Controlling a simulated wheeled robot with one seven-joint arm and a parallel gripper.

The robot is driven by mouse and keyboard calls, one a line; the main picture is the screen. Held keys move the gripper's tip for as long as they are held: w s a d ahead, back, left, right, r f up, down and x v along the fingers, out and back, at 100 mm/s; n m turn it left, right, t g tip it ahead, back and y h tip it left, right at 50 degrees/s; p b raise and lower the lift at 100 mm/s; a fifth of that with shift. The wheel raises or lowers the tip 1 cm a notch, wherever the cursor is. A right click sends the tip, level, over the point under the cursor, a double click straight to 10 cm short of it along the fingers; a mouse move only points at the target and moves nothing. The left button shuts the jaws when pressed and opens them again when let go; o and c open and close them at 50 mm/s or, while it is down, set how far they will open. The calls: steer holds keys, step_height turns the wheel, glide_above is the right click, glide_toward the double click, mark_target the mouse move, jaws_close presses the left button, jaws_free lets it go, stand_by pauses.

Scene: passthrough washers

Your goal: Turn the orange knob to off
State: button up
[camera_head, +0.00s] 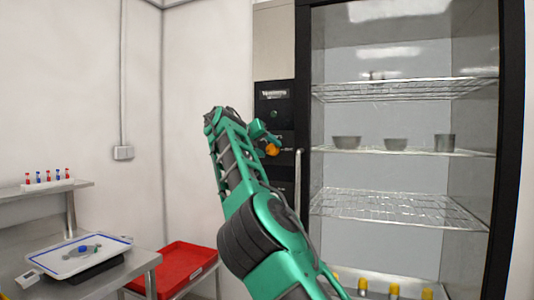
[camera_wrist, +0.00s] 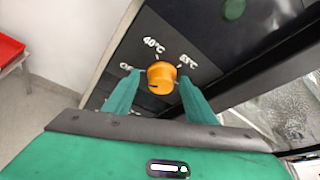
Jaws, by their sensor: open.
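The orange knob (camera_wrist: 161,77) sits on a dark control panel (camera_wrist: 202,68) with labels "40°C", "63°C" and a partly hidden "OF…" at its left. A dark mark shows on the knob's lower left side. My gripper (camera_wrist: 158,92) is open, its two green fingers on either side of the knob in the wrist view. I cannot tell if they touch it. In the head view the knob (camera_head: 272,149) shows at the right of my gripper (camera_head: 262,135), on the panel left of the glass-fronted cabinet.
The cabinet (camera_head: 303,80) has wire shelves with metal bowls (camera_head: 346,142) and a vertical door handle (camera_head: 298,180). A green button (camera_wrist: 234,9) sits above the knob. A red tray (camera_head: 180,262) and a steel bench (camera_head: 145,257) stand at the left.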

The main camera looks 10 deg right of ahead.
steer(key=v, duration=1)
steer(key=shift+r, duration=0.15)
steer(key=shift+w+a, duration=0.1)
